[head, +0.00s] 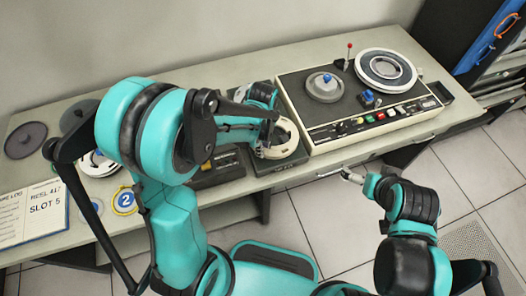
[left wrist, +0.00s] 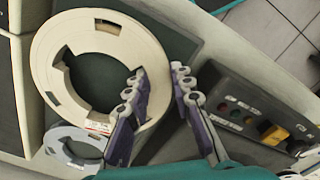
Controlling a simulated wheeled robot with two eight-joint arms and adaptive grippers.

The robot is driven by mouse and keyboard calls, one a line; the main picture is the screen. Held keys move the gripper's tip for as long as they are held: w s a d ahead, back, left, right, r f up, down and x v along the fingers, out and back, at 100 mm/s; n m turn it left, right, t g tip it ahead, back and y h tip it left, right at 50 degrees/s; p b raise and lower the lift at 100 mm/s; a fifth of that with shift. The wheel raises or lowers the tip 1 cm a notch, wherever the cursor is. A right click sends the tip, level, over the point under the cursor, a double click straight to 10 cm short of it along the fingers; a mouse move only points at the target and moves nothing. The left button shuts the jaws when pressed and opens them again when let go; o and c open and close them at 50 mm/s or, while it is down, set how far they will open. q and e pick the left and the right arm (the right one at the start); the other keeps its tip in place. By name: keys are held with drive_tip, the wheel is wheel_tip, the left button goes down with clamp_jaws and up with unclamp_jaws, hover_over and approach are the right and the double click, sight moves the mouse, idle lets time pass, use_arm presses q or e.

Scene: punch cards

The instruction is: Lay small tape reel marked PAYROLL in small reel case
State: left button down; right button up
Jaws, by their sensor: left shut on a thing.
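A cream ring-shaped reel (left wrist: 50,62) with a small white and red label fills much of the left wrist view; the label's words are too small to read. My left gripper (left wrist: 158,78) is shut on this reel's rim, one finger inside the hole and one outside. In the head view my left gripper (head: 268,134) partly covers the reel (head: 291,136). The reel is over a dark square case (head: 292,160), also in the left wrist view (left wrist: 182,42); I cannot tell whether it rests fully inside. My right gripper (head: 352,176) is over the floor by the desk's front edge, its fingers unclear.
A tape machine (head: 322,118) with two reels and coloured buttons stands right of the case. A dark button box (left wrist: 245,118) is close on the other side. A grey reel (left wrist: 58,134) lies nearby. An open log book (head: 35,213) lies far left.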

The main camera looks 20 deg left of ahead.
use_arm(q)
drive_tip(key=shift+r+p, duration=1.2)
drive_tip(key=shift+r, duration=0.65)
wheel_tip(320, 180, up, 7)
drive_tip(key=p, duration=0.5)
drive_tip(key=shift+f, duration=0.1)
